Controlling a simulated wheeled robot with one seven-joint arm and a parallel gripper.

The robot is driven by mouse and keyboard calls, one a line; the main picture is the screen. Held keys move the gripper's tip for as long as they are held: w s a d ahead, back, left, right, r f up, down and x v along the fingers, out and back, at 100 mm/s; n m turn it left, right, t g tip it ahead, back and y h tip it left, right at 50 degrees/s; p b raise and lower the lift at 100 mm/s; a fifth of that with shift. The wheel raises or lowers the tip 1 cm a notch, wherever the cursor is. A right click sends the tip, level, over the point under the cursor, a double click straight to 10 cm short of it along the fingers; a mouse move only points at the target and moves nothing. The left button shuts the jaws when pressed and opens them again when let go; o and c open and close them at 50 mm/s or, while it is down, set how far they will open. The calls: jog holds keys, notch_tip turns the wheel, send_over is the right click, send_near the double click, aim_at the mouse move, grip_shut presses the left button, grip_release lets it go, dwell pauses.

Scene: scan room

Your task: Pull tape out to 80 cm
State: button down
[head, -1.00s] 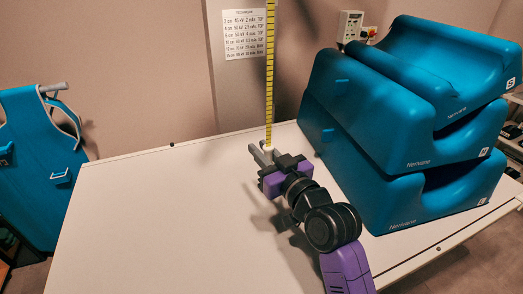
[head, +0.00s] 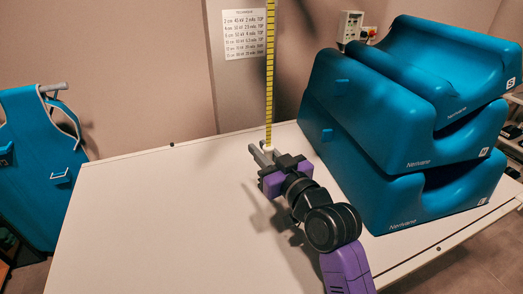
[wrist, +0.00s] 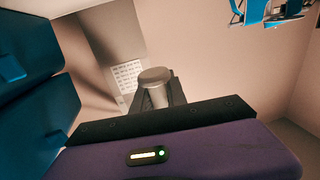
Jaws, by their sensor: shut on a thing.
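A yellow measuring tape (head: 270,75) with dark marks hangs straight down in the head view. It runs out of the top of the picture, so its upper end and case are hidden. A small pale pull piece is at its lower end. My gripper (head: 262,152) is shut on this pull piece, low over the white table. In the wrist view a grey round-topped knob (wrist: 155,76) stands between the fingers of my gripper (wrist: 157,95). The numbers on the tape are too small to read.
Blue moulded cushions (head: 395,150) are stacked close to the right of my arm. The white table (head: 160,220) is clear on the left. A blue apron (head: 40,165) hangs at the far left. A printed chart (head: 244,35) is on the wall behind the tape.

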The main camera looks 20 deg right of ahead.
notch_tip(320, 180, down, 5)
jog(key=b, duration=0.3)
jog(key=shift+b, duration=0.3)
jog(key=c, duration=1.3)
grip_release()
jog(key=shift+r, duration=0.1)
jog(key=s, duration=0.5)
jog(key=s+d+b, duration=0.1)
jog(key=s, duration=0.1)
jog(key=shift+s+d, duration=0.1)
jog(key=shift+s, duration=0.3)
